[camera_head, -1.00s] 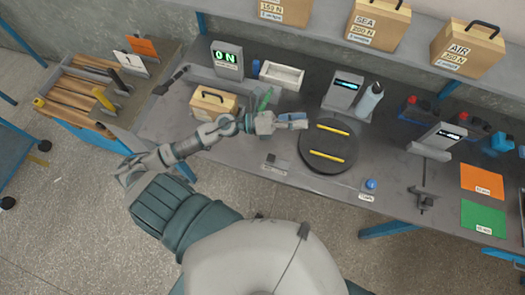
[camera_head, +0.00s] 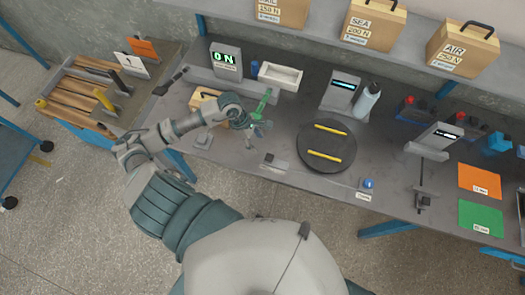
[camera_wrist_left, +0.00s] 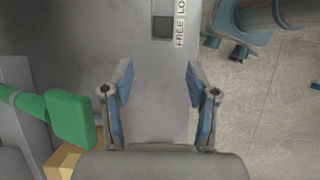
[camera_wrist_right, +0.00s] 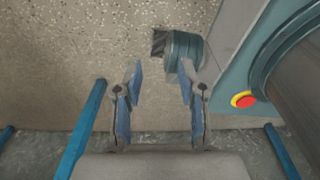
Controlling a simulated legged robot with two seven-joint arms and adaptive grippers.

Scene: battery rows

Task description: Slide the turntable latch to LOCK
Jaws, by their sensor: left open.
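The turntable (camera_head: 327,165) is a dark round disc with two yellow bars, on the workbench. The latch (camera_head: 270,159), a small block with a dark square part, sits left of it near the bench's front edge. In the left wrist view the dark latch part (camera_wrist_left: 162,27) shows at the top, beside a label reading "FREE LO", cut off by the frame. My left gripper (camera_head: 259,130) is open and empty over the bench, behind and left of the latch and apart from it. Its spread fingers (camera_wrist_left: 158,80) point toward the latch. My right gripper (camera_wrist_right: 160,77) is open and empty over the floor.
A green object (camera_head: 263,102) stands close behind my left gripper; it also shows in the left wrist view (camera_wrist_left: 69,118). A cardboard box (camera_head: 204,100) is partly behind my left arm. A white bin (camera_head: 280,76) and a blue button (camera_head: 368,183) are nearby.

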